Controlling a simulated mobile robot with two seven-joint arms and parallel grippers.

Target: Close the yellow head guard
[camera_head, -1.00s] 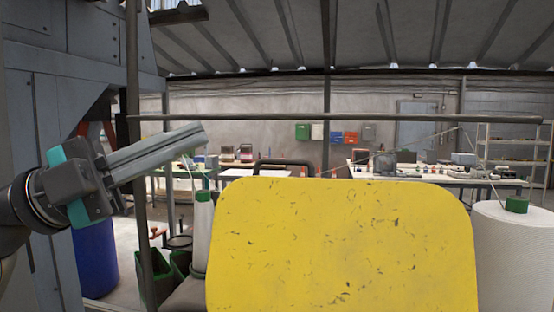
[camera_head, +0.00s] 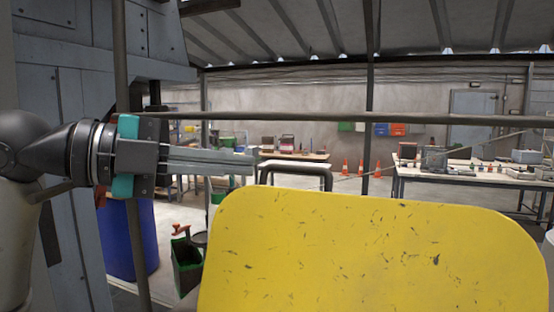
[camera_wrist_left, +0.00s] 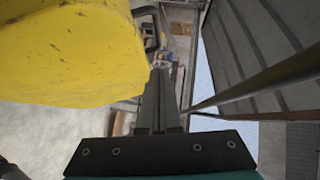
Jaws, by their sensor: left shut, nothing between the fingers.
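The yellow head guard (camera_head: 370,255) is a large scuffed panel with rounded corners, filling the lower middle and right of the head view. A dark bar handle (camera_head: 296,168) stands up behind its upper left edge. My left gripper (camera_head: 250,165) comes in from the left, its long grey fingers shut and empty, pointing right just above and left of the guard's corner. In the left wrist view the fingers (camera_wrist_left: 160,75) lie close beside the guard (camera_wrist_left: 70,50), and I see a gap too small to judge. My right gripper is not in view.
A horizontal bar (camera_head: 330,118) crosses above the guard, and an upright post (camera_head: 125,60) stands behind my left arm. A blue drum (camera_head: 128,240) and a green container (camera_head: 186,264) are at lower left. Worktables (camera_head: 470,175) stand farther back.

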